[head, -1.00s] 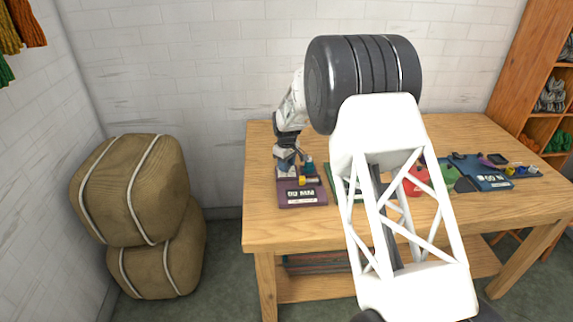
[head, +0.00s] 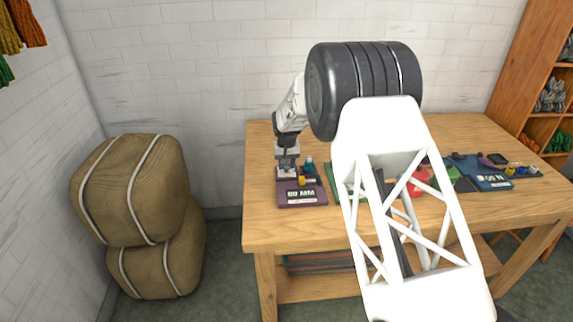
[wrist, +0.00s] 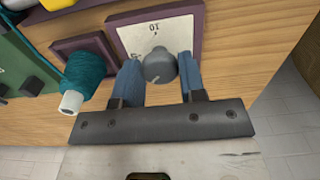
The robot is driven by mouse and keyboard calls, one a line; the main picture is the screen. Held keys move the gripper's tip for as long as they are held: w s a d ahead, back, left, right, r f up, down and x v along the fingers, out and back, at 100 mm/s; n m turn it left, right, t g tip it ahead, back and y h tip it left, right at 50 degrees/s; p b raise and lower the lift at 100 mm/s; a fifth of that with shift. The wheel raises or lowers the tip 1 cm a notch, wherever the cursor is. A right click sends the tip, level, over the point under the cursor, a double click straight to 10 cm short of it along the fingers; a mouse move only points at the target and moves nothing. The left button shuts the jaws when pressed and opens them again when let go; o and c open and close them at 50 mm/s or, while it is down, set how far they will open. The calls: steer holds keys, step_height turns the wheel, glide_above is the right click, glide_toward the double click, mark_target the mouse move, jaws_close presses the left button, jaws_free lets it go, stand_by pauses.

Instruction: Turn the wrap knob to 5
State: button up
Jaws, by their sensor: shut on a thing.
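The wrap knob (wrist: 158,64) is a round grey knob on a white dial plate (wrist: 178,28) in a purple frame. A "10" shows upside down on the dial in the wrist view; another mark at the left is partly hidden. A small pale mark shows on the knob's near side. My gripper (wrist: 158,72) has its blue fingers on either side of the knob, shut on it. In the head view my gripper (head: 287,168) is at the back left of the purple device (head: 290,200), hiding the knob. The device's display (head: 301,196) is too small to read surely.
A teal wool skein (wrist: 90,78) stands left of the knob, close to my left finger. A green device (wrist: 30,75) is further left. A red thing (head: 418,181) and a blue device (head: 487,178) are on the table (head: 262,229) to the right.

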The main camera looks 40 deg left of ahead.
steer(key=m, duration=0.4)
steer(key=shift+m, duration=0.3)
steer(key=m, duration=0.4)
stand_by(0.4)
steer(key=o, duration=0.9)
steer(key=shift+r, duration=0.1)
steer(key=shift+r, duration=3.85)
